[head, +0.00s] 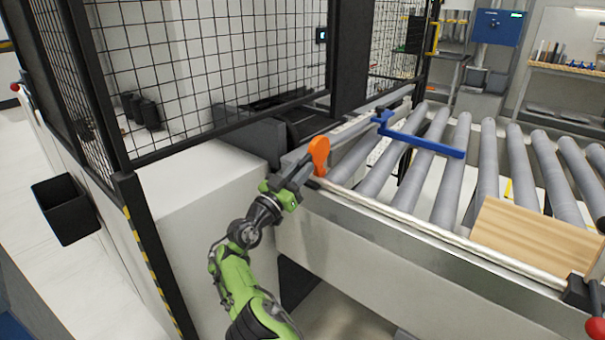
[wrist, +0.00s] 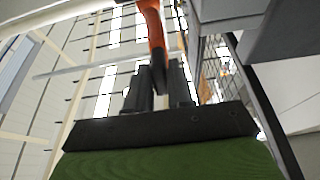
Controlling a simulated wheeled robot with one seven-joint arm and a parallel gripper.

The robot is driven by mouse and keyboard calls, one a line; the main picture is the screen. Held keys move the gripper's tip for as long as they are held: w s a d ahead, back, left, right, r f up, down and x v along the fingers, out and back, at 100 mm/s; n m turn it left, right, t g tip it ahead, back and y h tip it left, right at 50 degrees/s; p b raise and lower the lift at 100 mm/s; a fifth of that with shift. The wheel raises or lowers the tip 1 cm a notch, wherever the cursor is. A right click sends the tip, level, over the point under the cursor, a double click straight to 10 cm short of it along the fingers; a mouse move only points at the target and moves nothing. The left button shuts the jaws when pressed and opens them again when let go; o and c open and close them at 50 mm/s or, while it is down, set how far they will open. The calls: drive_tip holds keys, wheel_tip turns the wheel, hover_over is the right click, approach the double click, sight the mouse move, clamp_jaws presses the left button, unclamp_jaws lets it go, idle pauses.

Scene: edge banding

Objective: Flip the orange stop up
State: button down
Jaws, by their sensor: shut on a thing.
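The orange stop (head: 319,154) stands at the near left end of the roller conveyor, with its rounded paddle end pointing up in the head view. My gripper (head: 303,168) is at the stop's lower left, beside the conveyor's front rail. In the wrist view the orange stop (wrist: 152,25) runs down from the top edge to between the two dark fingers of my gripper (wrist: 160,75). The fingers are shut on it. The stop's lower part is hidden by the gripper in the head view.
A blue bar (head: 425,143) lies across the rollers. A wooden board (head: 535,236) rests on the rollers at the right. A black mesh guard (head: 215,70) rises behind a white cabinet (head: 205,190) at left. A red knob (head: 596,327) is at the lower right.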

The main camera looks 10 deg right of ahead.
drive_tip(key=c, duration=1.1)
unclamp_jaws()
drive_tip(key=p+v, duration=0.1)
drive_tip(key=v, duration=1.4)
drive_tip(key=shift+s+a+f+p, duration=0.2)
drive_tip(key=shift+a+f+p, duration=0.05)
drive_tip(key=shift+p, duration=0.1)
